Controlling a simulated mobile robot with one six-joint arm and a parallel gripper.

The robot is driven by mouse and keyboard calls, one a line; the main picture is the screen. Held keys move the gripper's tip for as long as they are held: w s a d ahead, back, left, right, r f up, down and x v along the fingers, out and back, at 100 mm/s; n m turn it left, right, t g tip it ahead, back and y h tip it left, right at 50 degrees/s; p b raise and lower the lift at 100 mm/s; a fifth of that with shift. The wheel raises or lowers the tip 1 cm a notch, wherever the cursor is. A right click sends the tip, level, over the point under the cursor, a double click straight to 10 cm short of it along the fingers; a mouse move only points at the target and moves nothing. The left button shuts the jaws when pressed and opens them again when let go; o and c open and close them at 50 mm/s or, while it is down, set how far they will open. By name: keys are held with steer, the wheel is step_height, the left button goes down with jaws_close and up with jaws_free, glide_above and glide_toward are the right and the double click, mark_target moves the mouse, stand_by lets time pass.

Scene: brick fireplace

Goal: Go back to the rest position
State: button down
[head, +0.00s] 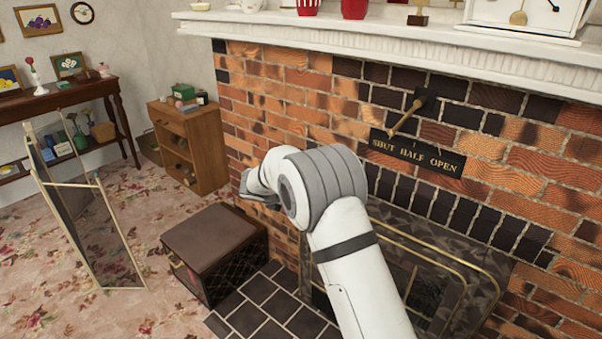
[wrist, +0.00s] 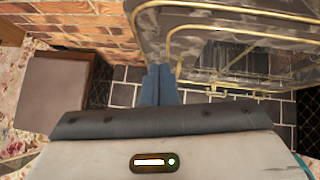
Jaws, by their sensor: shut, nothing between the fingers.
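My arm reaches out in front of the fireplace in the head view, bent at a grey joint. My gripper (wrist: 160,72) shows in the wrist view as two blue-grey fingers pressed together with nothing between them. It points over the dark hearth tiles (wrist: 119,95), beside the brass fireplace rail (wrist: 172,50). In the head view the fingers are mostly hidden behind the arm. A brass lever (head: 405,118) on the brick wall slants down to the left, its tip near the word SHUT on the black plate (head: 416,153). The gripper is apart from the lever.
A dark-topped box (head: 215,238) stands on the hearth's left; it also shows in the wrist view (wrist: 52,92). A wooden cabinet (head: 190,145), a folding screen (head: 92,215) and a side table (head: 60,97) stand left. The mantel (head: 330,31) overhangs above.

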steer(key=d+r+n+t+y+p, duration=0.35)
steer(key=r+n, duration=0.45)
steer(key=r, duration=0.8)
steer(key=s+d+r+n+y+p, duration=0.35)
steer(key=s+r+n, duration=0.35)
steer(key=r+n, duration=0.4)
steer(key=s+d+n+g+h+p, duration=0.1)
steer(key=s+d+n, duration=0.4)
steer(key=s, duration=0.7)
steer(key=s+d+n+g+h+p, duration=0.1)
steer(key=s+d+n+g+p, duration=0.2)
steer(key=s+n, duration=0.6)
steer(key=s+d+n+g+p, duration=0.3)
steer(key=s+d+n+g, duration=0.2)
steer(key=s, duration=1)
steer(key=d+n, duration=0.3)
steer(key=shift+d+h, duration=0.15)
steer(key=shift+h, duration=0.25)
steer(key=shift+s+f, duration=0.1)
